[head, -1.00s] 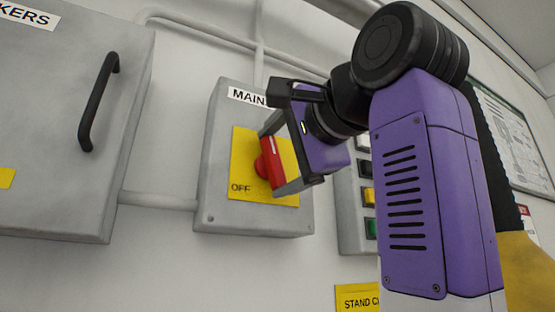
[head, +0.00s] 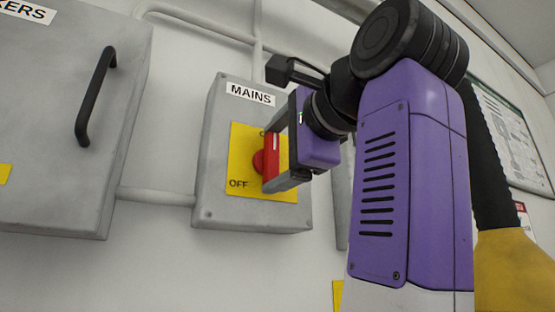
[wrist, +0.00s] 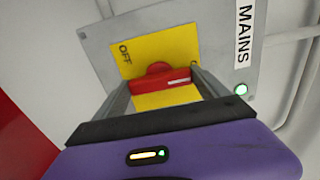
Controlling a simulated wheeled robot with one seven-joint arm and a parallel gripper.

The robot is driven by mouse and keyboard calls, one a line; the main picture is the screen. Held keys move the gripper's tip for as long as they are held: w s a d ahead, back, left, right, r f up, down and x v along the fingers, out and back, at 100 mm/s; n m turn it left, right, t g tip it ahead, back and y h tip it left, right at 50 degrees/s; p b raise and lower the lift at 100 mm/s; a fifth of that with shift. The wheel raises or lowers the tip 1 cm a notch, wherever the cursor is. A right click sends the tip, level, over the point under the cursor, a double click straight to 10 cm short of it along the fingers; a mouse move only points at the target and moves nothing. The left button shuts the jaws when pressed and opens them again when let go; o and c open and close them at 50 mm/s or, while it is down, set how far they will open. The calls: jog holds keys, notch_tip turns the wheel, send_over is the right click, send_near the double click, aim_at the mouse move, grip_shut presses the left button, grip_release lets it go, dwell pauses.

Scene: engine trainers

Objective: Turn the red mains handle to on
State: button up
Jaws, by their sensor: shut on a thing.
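The red mains handle (head: 271,156) stands nearly upright on a yellow plate (head: 240,160) on the grey MAINS box (head: 215,175). OFF is printed at the plate's lower left; a letter at its upper edge is partly hidden by my gripper. My gripper (head: 274,158) is shut on the handle, one finger at its upper end and one at its lower end. In the wrist view the handle (wrist: 160,79) sits between both fingers of my gripper (wrist: 161,84), its white mark towards the MAINS label (wrist: 244,35).
A green lamp (wrist: 241,90) is lit on the box in the wrist view. A larger grey cabinet (head: 60,150) with a black handle (head: 97,97) is at left. Conduit (head: 155,197) joins the boxes. A panel stands behind my arm, mostly hidden.

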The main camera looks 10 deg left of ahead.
jog(key=shift+f, duration=0.15)
jog(key=o, duration=1.3)
jog(key=shift+d, duration=0.1)
jog(key=shift+c, duration=0.2)
jog(key=b+v, duration=0.2)
jog(key=v, duration=0.5)
jog(key=shift+s+d, duration=0.2)
jog(key=shift+s, duration=0.1)
